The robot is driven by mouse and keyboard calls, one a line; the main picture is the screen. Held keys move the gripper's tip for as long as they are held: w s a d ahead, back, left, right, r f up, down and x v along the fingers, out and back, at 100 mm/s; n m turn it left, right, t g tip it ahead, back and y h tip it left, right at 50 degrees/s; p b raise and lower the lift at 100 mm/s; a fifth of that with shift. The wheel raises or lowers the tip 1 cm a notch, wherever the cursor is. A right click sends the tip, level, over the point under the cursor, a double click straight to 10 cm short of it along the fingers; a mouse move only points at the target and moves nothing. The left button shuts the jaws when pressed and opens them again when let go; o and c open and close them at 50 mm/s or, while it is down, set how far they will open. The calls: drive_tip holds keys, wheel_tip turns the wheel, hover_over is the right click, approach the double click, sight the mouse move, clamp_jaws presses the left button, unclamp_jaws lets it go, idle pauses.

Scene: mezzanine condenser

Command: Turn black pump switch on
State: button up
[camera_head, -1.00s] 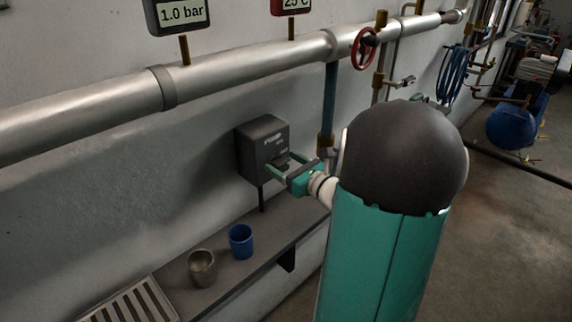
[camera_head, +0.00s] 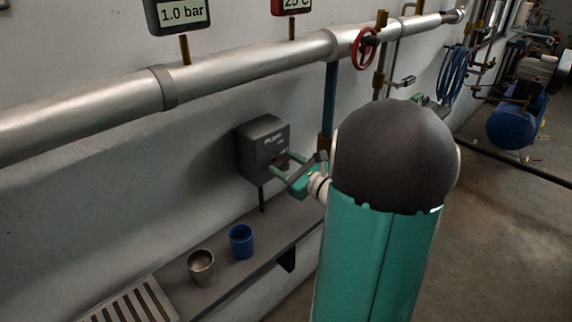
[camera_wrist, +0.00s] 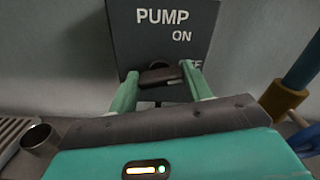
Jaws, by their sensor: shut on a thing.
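The dark grey pump switch box (camera_head: 250,140) is fixed to the wall. In the wrist view its face (camera_wrist: 130,45) reads PUMP and ON, with a second label half hidden at the right. A dark switch handle (camera_wrist: 160,75) sits below the letters, between the green fingers of my gripper (camera_wrist: 162,82). My gripper (camera_head: 281,168) is shut on this handle, in front of the box and tilted. The handle's exact setting is hard to tell, as the fingers partly cover it.
A shelf (camera_head: 222,276) below the box holds a blue cup (camera_head: 241,242), a metal cup (camera_head: 202,268) and a slatted grate (camera_head: 128,304). A large pipe (camera_head: 110,103) runs above, with a red valve wheel (camera_head: 365,48). A vertical blue pipe (camera_head: 330,100) stands right of the box.

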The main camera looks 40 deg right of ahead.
drive_tip(key=n, duration=0.5)
drive_tip(key=shift+a+n, duration=0.1)
drive_tip(key=shift+n, duration=0.2)
drive_tip(key=shift+f+n, duration=0.1)
drive_tip(key=shift+n, duration=1.5)
drive_tip(key=o, duration=1)
drive_tip(key=shift+s, duration=0.15)
drive_tip(key=s, duration=1.3)
drive_tip(key=shift+s+d, duration=0.2)
drive_tip(key=shift+s, duration=0.1)
